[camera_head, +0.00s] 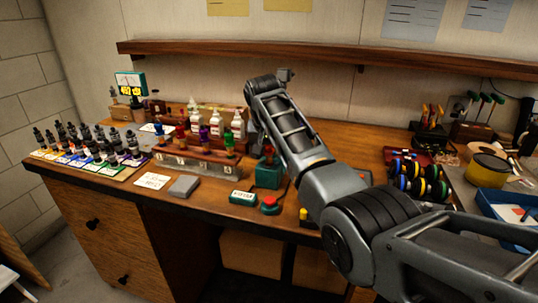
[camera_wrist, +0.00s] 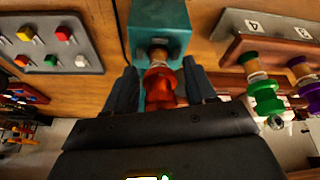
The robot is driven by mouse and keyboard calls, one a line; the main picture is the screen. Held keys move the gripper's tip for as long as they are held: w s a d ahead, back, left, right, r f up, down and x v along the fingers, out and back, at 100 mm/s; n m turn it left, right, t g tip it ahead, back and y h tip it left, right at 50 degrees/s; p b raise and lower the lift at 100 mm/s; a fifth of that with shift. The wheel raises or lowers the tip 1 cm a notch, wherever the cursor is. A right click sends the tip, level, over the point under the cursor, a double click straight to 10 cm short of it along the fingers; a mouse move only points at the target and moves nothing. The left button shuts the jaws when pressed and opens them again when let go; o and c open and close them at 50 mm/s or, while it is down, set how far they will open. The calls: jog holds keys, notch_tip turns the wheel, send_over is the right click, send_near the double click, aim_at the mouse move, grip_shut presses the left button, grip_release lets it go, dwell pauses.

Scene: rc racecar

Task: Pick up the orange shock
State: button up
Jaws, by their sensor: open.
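The orange shock (camera_wrist: 160,88) stands in a teal block (camera_wrist: 160,25) in the wrist view. My gripper (camera_wrist: 160,82) is open in the wrist view, with one dark finger on each side of the shock. I cannot tell whether either finger touches it. In the head view my arm hides most of the gripper.
A labelled wooden rack (camera_head: 196,166) holds several coloured shocks left of the teal block; its green shock (camera_wrist: 265,97) is close to my right finger. A grey button panel (camera_wrist: 55,45) lies left. A red button (camera_head: 269,203) sits at the bench front. A shelf (camera_head: 330,55) runs behind.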

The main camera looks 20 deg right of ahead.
jog(key=shift+c, duration=0.3)
jog(key=c, duration=0.9)
jog(key=shift+c, duration=0.2)
jog(key=v, duration=0.3)
jog(key=w+b+v, duration=0.1)
jog(key=v, duration=0.3)
jog(key=w+d+r+b+v, duration=0.1)
jog(key=v, duration=0.3)
jog(key=shift+w+a+r, duration=0.1)
jog(key=shift+r, duration=0.15)
jog(key=s+a+p, duration=0.5)
jog(key=s+a, duration=0.1)
jog(key=s, duration=0.6)
notch_tip(320, 180, up, 8)
jog(key=shift+s+a, duration=0.25)
